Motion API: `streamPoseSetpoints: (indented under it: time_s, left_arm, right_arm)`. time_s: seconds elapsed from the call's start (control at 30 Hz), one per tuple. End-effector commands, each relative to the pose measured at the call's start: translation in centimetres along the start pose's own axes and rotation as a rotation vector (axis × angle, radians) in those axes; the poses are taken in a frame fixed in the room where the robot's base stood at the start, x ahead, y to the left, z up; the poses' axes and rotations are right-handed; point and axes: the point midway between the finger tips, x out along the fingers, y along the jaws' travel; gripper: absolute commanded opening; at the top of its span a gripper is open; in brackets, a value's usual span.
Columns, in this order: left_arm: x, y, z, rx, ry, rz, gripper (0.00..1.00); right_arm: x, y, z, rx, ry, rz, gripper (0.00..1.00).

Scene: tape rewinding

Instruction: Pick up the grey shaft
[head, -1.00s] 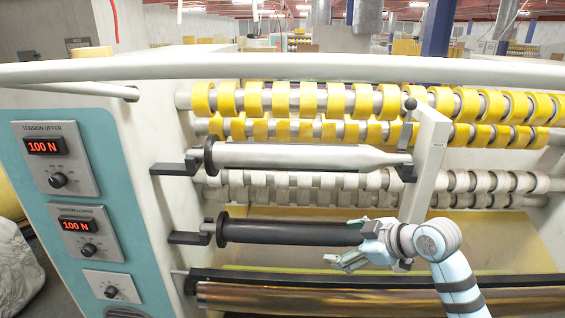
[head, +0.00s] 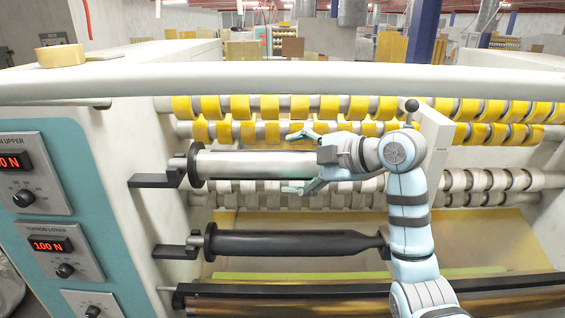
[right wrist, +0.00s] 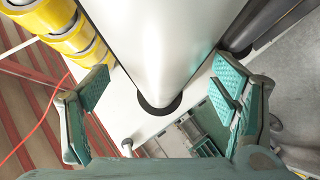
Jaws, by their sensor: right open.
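The grey shaft (head: 245,164) lies level on the upper holder of the machine, with a black flange at its left end. My right gripper (head: 300,162) is open at the shaft's right part, one finger above it and one below in the head view. In the right wrist view the grey shaft (right wrist: 160,40) runs between the two spread fingers (right wrist: 165,95), with a visible gap on each side. My gripper and arm hide the shaft's right end in the head view. My left gripper is not in view.
A black shaft (head: 290,243) lies on the lower holder, below the grey one. Rows of yellow tape rolls (head: 300,106) are behind. A thick white bar (head: 290,82) crosses above. A tension panel (head: 35,175) stands at the left.

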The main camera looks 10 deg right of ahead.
Motion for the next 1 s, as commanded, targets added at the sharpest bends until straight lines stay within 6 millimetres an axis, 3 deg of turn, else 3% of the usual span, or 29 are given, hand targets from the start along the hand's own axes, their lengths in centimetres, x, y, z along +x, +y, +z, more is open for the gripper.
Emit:
streamPoseSetpoints:
  time_s: [0.1, 0.3, 0.73, 1.0]
  left_arm:
    - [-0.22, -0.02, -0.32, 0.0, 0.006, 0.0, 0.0]
    - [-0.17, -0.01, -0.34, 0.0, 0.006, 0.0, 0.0]
    - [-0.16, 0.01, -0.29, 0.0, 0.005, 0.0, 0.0]
    - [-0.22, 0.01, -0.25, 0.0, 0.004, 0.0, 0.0]
  right_arm:
    - [1.32, 0.03, 0.01, 0.002, -0.001, 0.0, 0.8]
    - [1.41, -0.01, 0.1, 0.0, -0.002, 0.001, 0.78]
    - [1.34, -0.02, 0.18, 0.001, -0.004, 0.001, 0.09]
    - [1.24, 0.2, 0.05, -0.001, -0.002, 0.006, 0.06]
